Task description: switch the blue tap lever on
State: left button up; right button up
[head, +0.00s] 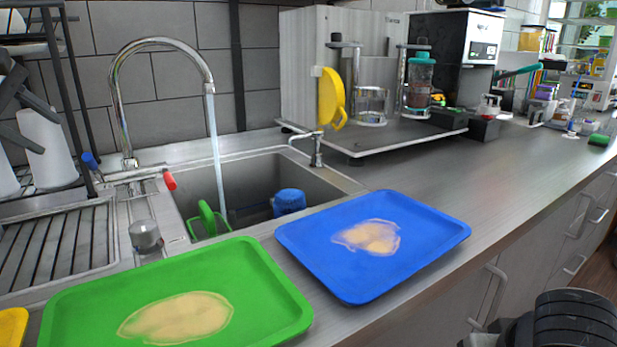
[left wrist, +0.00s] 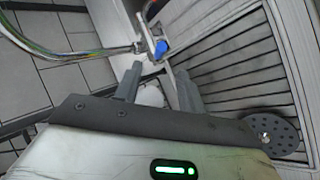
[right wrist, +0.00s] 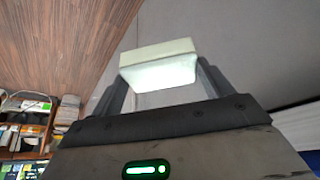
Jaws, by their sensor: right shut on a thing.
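The blue tap lever (head: 89,160) sticks up to the left of the tap's base, tilted to the left. It also shows in the left wrist view (left wrist: 160,48), just beyond the fingertips. The chrome tap (head: 122,100) arches over the sink, and water (head: 216,150) runs from its spout. A red lever (head: 169,180) is on the tap's right side. My left gripper (head: 50,136) is at the far left, apart from the blue lever; its fingers (left wrist: 158,78) are open and empty. My right gripper (right wrist: 162,80) is shut on a pale block (right wrist: 158,62).
A dish rack (head: 65,80) with white dishes stands beside my left gripper. The sink (head: 320,178) holds a green item and a blue item. A green tray (head: 270,310) and a blue tray (head: 440,230) lie in front.

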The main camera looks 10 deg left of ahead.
aim_at(86, 158)
pick_arm(q)
jog(key=x, duration=1)
jog(key=shift+f, duration=0.1)
grip_shut()
